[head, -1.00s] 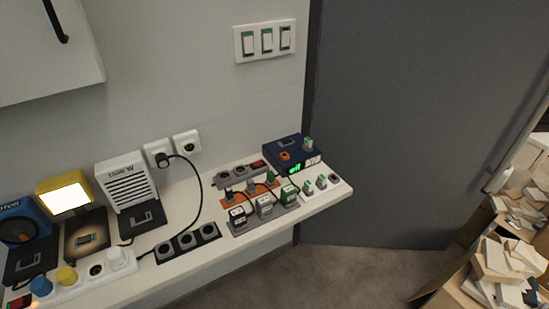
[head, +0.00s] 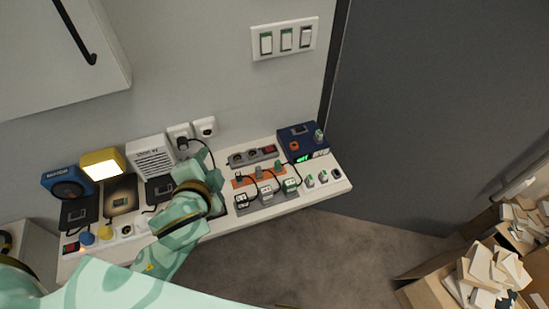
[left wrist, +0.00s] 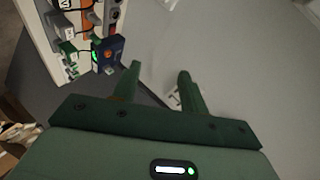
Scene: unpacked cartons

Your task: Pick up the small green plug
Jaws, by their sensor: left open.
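Several small green-marked plugs stand at the right end of the shelf; I cannot tell which one is meant. One green-topped plug (head: 318,135) sits on the dark blue box (head: 296,147). My left gripper (head: 200,163) is over the shelf, left of these plugs. In the left wrist view its open fingers (left wrist: 158,80) are empty. My right gripper is not seen.
A grey socket strip (head: 253,156) lies behind the orange strip, with black cables looping nearby. A wall socket (head: 205,127) and switches (head: 285,39) are on the wall. Open cartons (head: 432,294) stand at lower right. The floor before the shelf is clear.

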